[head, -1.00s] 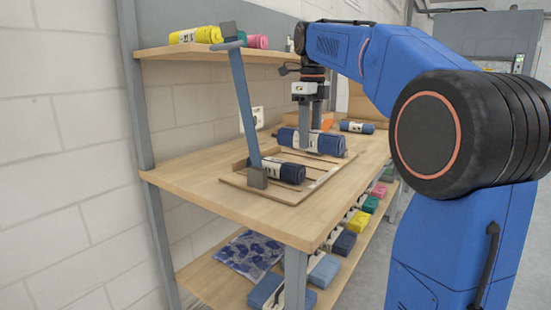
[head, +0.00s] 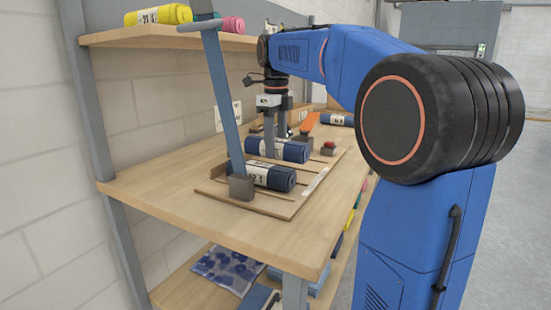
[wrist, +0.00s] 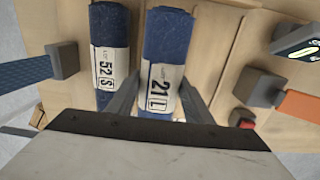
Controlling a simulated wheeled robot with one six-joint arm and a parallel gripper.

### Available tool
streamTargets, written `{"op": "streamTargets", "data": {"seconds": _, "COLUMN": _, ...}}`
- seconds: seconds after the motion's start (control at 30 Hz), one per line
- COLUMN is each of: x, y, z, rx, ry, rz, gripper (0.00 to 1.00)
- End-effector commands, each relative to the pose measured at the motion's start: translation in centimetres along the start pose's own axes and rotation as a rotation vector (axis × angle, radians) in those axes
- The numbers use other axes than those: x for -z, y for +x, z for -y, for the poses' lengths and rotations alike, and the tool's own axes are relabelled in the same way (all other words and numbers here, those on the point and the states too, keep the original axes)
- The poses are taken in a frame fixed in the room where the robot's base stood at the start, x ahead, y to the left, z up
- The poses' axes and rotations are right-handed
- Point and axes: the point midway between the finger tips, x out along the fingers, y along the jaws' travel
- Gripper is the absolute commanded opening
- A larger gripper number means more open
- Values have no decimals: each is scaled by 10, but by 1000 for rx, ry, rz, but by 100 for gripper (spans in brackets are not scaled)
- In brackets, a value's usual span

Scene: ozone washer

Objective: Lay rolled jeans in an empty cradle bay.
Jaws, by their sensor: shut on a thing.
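My gripper (head: 272,138) is shut around a dark blue jeans roll (head: 290,151) with a white band. In the wrist view this roll (wrist: 168,35) reads 21 L and sits between the two fingers. It lies low over the wooden cradle (head: 285,208), in line with the bay behind the front roll. I cannot tell whether it touches the cradle floor. A second jeans roll (head: 280,178), marked 52 S in the wrist view (wrist: 110,25), lies in the front bay, parallel and a small gap away.
A blue strap-like bar with a grey block (head: 241,187) rises at the cradle's left end. A red button (head: 328,146) and an orange part (head: 309,122) are behind. Another roll (head: 337,119) lies far back. Yellow and pink rolls (head: 157,15) sit on the upper shelf.

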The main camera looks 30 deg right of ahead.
Motion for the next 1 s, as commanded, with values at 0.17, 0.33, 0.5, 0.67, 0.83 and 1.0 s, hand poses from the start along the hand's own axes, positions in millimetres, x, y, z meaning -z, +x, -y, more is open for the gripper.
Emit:
{"op": "streamTargets", "data": {"seconds": 0.17, "x": 0, "y": 15, "z": 0, "rx": -1, "ry": 0, "rz": -1, "gripper": 13}}
{"op": "streamTargets", "data": {"seconds": 0.33, "x": 0, "y": 37, "z": 0, "rx": 0, "ry": 0, "rz": 0, "gripper": 13}}
{"op": "streamTargets", "data": {"seconds": 0.5, "x": 0, "y": 41, "z": 0, "rx": 1, "ry": 0, "rz": 1, "gripper": 13}}
{"op": "streamTargets", "data": {"seconds": 0.67, "x": 0, "y": 41, "z": 0, "rx": 1, "ry": 0, "rz": 1, "gripper": 13}}
{"op": "streamTargets", "data": {"seconds": 0.83, "x": 0, "y": 43, "z": 0, "rx": 1, "ry": 0, "rz": 1, "gripper": 65}}
{"op": "streamTargets", "data": {"seconds": 1.0, "x": 0, "y": 43, "z": 0, "rx": 0, "ry": 0, "rz": 1, "gripper": 65}}
